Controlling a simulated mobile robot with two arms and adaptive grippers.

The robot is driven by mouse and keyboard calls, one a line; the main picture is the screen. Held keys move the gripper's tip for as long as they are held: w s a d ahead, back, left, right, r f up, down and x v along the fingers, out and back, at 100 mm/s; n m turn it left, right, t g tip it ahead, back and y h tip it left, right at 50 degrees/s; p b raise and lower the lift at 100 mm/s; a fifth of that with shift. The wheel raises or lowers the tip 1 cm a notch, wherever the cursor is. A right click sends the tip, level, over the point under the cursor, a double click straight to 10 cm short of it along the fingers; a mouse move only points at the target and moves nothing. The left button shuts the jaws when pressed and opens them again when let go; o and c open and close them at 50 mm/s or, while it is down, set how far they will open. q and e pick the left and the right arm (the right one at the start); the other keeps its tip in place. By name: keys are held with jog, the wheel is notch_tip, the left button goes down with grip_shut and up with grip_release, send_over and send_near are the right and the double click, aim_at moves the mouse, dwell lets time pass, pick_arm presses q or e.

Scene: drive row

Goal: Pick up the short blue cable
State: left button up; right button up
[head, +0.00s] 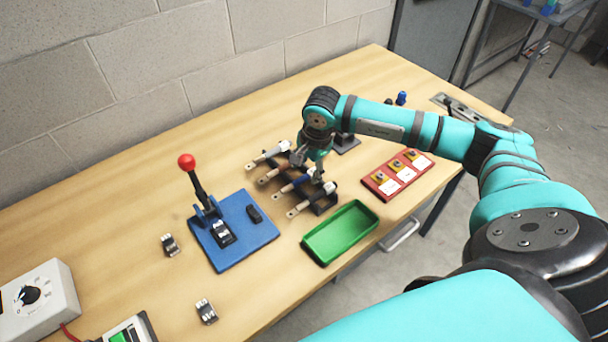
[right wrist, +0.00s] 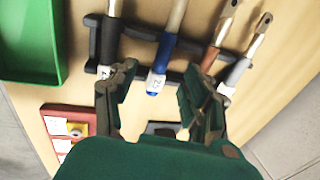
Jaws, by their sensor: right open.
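The blue cable (head: 294,185) lies across a dark rack (head: 323,203) beside other cables on the wooden table. In the right wrist view the blue cable (right wrist: 164,52) has a pale lug at the far end and a white tag near its blue end. My right gripper (head: 318,172) is over the rack; in the right wrist view its open fingers (right wrist: 160,72) stand on either side of the blue cable's near end, with nothing visibly held. Whether the fingers are down at the cable's height I cannot tell. My left gripper is out of view.
Close beside the blue cable lie a brown cable (right wrist: 212,57), a grey cable (right wrist: 238,70) and a black cable (right wrist: 110,42). A green tray (head: 341,233) and a red board (head: 397,174) are near the front edge. A blue lever press (head: 232,240) stands left.

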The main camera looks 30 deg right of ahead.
aim_at(305, 176)
jog(key=f, duration=0.3)
jog(key=shift+w+f+p, duration=0.1)
jog(key=shift+w+p, duration=0.25)
jog(key=shift+w, duration=0.05)
jog(key=shift+c, duration=0.3)
grip_shut()
